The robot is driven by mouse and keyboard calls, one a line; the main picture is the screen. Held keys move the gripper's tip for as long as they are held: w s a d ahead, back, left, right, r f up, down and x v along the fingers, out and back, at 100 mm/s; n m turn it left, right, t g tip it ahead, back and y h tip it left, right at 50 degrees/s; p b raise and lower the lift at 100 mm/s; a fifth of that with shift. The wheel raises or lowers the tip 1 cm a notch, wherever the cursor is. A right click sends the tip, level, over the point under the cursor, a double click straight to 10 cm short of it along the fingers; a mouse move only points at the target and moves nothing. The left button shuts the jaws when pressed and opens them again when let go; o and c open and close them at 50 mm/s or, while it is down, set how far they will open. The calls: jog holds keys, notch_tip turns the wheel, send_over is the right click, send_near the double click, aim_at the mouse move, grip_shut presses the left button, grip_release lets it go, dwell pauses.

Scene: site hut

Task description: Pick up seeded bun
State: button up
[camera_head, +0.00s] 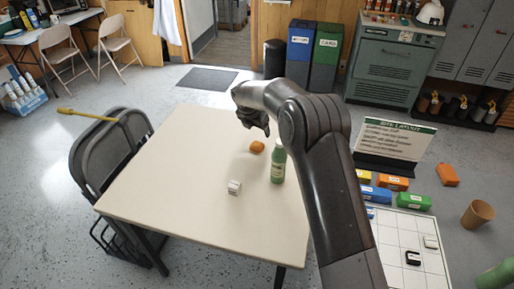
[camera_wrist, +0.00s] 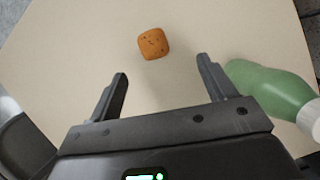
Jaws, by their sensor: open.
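The seeded bun (camera_head: 257,147) is small, orange-brown and rounded, and lies on the cream table (camera_head: 170,180). In the wrist view the bun (camera_wrist: 153,44) lies on the bare tabletop, ahead of the fingertips and roughly between their lines. My gripper (camera_wrist: 162,76) is open and empty, with its two dark fingers spread apart. In the head view my gripper (camera_head: 252,127) hangs above the table near the bun, partly hidden by my own arm. Nothing touches the bun.
A green bottle (camera_head: 278,162) stands just right of the bun; in the wrist view the bottle (camera_wrist: 270,90) is close to the right finger. A small white block (camera_head: 234,187) sits nearer the table's front. A dark chair (camera_head: 105,150) stands at the left. The table's left side is clear.

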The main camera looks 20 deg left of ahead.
notch_tip(320, 180, down, 3)
jog(key=a+n, duration=0.1)
jog(key=a, duration=0.1)
send_over(256, 144)
jog(key=s, duration=0.2)
jog(key=f, duration=0.4)
jog(key=shift+s+a+f, duration=0.1)
jog(key=shift+s+a, duration=0.05)
jog(key=shift+s, duration=0.05)
jog(key=shift+x, duration=3.1)
jog(key=shift+c, duration=0.4)
jog(key=c, duration=1)
